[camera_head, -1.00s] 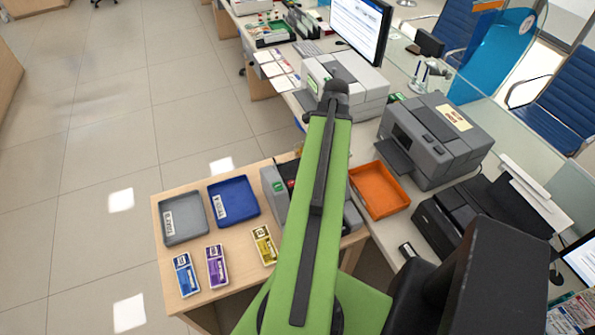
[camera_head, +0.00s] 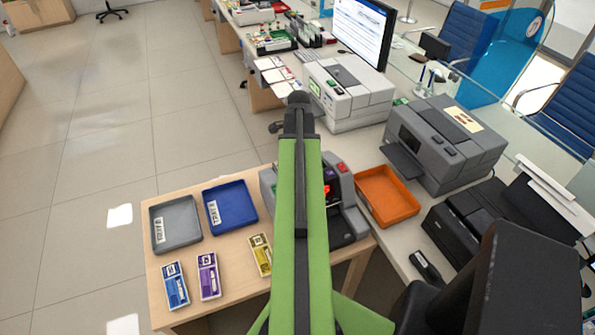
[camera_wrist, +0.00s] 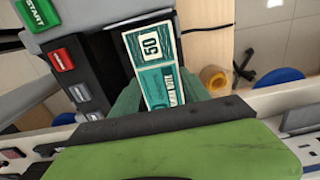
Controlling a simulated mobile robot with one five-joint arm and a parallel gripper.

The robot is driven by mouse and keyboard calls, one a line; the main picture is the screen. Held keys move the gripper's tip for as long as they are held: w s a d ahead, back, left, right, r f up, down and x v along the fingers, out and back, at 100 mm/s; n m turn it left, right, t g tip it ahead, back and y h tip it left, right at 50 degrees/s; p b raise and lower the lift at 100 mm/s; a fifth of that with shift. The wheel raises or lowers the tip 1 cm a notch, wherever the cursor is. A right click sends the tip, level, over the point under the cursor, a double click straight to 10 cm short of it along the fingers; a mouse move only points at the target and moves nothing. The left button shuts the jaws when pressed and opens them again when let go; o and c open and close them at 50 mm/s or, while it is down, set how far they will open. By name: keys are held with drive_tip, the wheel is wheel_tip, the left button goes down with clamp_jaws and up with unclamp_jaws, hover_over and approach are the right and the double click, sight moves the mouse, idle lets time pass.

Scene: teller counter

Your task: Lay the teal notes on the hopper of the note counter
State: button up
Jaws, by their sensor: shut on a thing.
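The teal notes (camera_wrist: 155,62), a bundle with a printed 50, show in the wrist view. My gripper (camera_wrist: 160,92) is shut on their near end, and the far end sticks out ahead. The note counter (camera_head: 342,178) is the grey machine with a red display on the wooden side table, partly hidden behind my green arm in the head view. In the wrist view its grey body (camera_wrist: 84,10), with green START and red buttons, lies beside and below the notes. I cannot tell whether the notes touch it. My arm hides the notes in the head view.
A grey tray (camera_head: 176,244), a blue tray (camera_head: 250,228) and small blue, purple and yellow boxes stand on the side table (camera_head: 224,285). An orange tray (camera_head: 400,214) and a grey printer (camera_head: 445,165) are at right. A light grey machine (camera_head: 362,107) stands beyond my arm.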

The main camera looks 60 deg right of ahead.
drive_tip(key=shift+f, duration=0.75)
drive_tip(key=o, duration=1.6)
drive_tip(key=shift+r, duration=0.1)
drive_tip(key=shift+r, duration=0.1)
wheel_tip(320, 180, up, 12)
drive_tip(key=p, duration=1.2)
